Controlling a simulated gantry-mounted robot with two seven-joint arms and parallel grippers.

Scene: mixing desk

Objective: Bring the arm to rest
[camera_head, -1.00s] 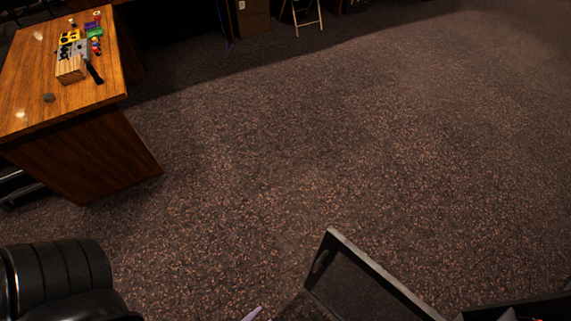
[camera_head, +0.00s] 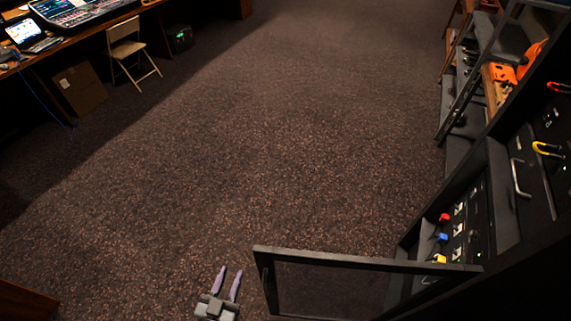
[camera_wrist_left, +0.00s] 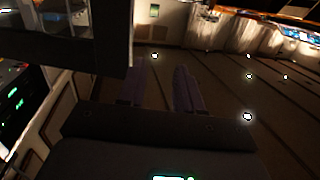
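My left gripper (camera_head: 229,284) shows at the bottom of the head view. Its two pale fingers point away over the carpet and stand apart with nothing between them. In the left wrist view the same two fingers (camera_wrist_left: 160,88) show dark, with a gap between them and nothing held. The gripper is just left of an open black-framed door (camera_head: 370,261), apart from it in the head view. My right gripper is in neither view.
A black rack (camera_head: 517,193) with coloured cables and a handle stands at the right. Shelves with orange items (camera_head: 502,73) are behind it. A folding chair (camera_head: 131,50), a cardboard box (camera_head: 79,89) and a mixing desk (camera_head: 72,10) are at the upper left. The carpet (camera_head: 240,140) between is clear.

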